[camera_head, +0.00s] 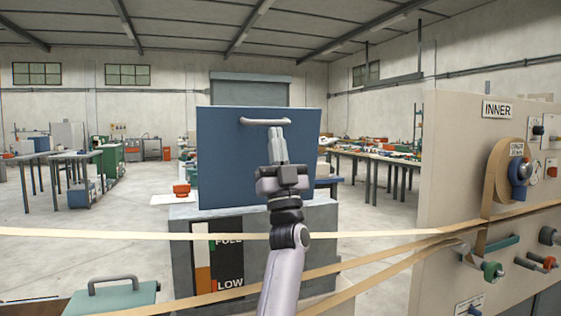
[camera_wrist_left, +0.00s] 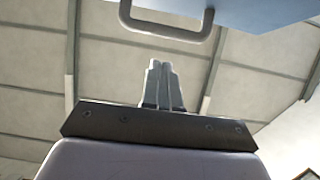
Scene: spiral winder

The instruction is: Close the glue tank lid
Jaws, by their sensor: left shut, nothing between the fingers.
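The glue tank lid (camera_head: 222,165) is a blue panel that stands upright at the back of the grey glue tank (camera_head: 325,232), so the tank is open. A light grey bar handle (camera_head: 265,122) is near the lid's top edge. My left gripper (camera_head: 278,132) is shut and empty, pointing up in front of the lid just below the handle. In the left wrist view the closed fingers (camera_wrist_left: 162,66) point toward the handle (camera_wrist_left: 165,30), with a gap visible between them. The lid (camera_wrist_left: 255,12) shows at the top there. My right gripper is not in view.
Tan paper strips (camera_head: 110,235) cross in front of the tank to a beige machine panel (camera_head: 450,150) with knobs on the right. A level gauge (camera_head: 217,258) is on the tank front. A teal lid with a handle (camera_head: 115,298) is at lower left.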

